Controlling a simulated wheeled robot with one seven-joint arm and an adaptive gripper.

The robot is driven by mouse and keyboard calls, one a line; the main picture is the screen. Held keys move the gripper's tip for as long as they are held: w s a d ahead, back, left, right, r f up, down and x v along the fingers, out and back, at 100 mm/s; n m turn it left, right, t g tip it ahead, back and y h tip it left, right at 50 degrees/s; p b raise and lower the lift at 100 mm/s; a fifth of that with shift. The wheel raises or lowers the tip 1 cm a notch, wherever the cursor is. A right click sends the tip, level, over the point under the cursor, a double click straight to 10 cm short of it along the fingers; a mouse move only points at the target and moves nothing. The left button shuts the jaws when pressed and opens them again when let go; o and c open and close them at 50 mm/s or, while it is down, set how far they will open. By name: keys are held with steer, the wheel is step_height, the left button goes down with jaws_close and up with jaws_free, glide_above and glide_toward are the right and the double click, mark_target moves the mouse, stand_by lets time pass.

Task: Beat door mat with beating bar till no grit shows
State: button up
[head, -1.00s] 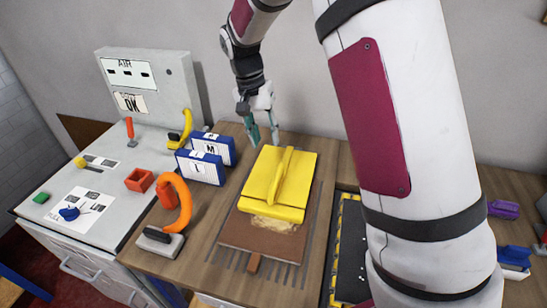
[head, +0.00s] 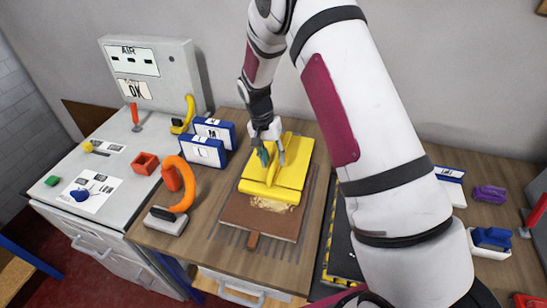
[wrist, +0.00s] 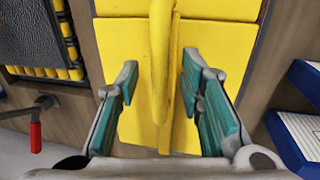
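A brown mat (head: 250,218) lies on the slotted part of the wooden bench, with a patch of tan grit (head: 270,204) showing on it. A yellow plate (head: 297,178) with an upright fin-like handle, likely the beating bar, covers the far part of the mat. My gripper (head: 272,157) is down at the handle. In the wrist view, its teal fingers are spread on either side of the yellow handle (wrist: 160,50), with gaps between pads and handle. The mat under the plate is hidden.
Blue-edged boxes (head: 203,150) and an orange hook-shaped tool (head: 183,185) stand left of the mat. A dark tray with yellow-striped edging (head: 334,237) lies to the right, partly behind my arm. A grey cabinet with an AIR panel (head: 157,76) stands at the far left.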

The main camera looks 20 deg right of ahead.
steer(key=shift+f, duration=0.1)
steer(key=shift+c, duration=0.6)
jaws_close()
